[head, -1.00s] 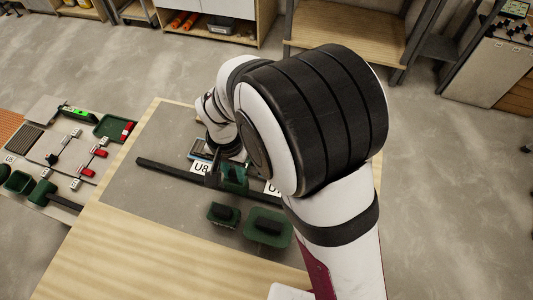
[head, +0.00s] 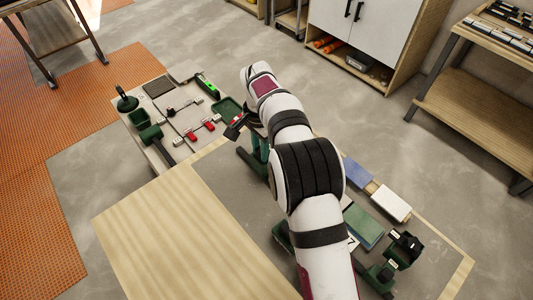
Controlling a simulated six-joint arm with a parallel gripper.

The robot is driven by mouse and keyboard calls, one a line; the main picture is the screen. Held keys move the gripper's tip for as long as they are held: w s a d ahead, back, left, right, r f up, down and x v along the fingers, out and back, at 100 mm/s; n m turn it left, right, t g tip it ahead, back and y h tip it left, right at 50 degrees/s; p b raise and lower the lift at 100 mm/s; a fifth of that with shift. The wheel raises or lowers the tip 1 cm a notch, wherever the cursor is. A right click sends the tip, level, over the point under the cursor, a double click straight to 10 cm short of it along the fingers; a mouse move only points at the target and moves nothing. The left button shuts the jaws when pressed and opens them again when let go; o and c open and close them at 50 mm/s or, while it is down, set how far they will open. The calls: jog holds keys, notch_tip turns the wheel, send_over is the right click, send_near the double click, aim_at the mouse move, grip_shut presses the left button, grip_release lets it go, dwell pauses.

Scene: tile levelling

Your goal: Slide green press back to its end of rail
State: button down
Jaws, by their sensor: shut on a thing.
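The green press (head: 260,148) stands near the far left edge of the grey work surface, just left of my arm's middle links. A dark bar (head: 248,164) at its foot looks like the end of the rail, but my arm hides most of the rail. My gripper (head: 237,127) is the dark end beside the top of the press. It looks shut on the press, though the contact between jaws and press is small and partly hidden.
Blue (head: 357,172), white (head: 391,203) and green (head: 363,226) blocks lie right of my arm. Green tools (head: 404,249) stand at the right front. A side bench (head: 158,146) with red clamps (head: 193,127) lies close to the left. The wooden surface (head: 190,235) at front left is bare.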

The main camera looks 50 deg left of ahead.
jog(key=c, duration=0.7)
grip_release()
notch_tip(320, 180, up, 16)
jog(key=shift+f, duration=0.1)
jog(key=shift+f, duration=0.1)
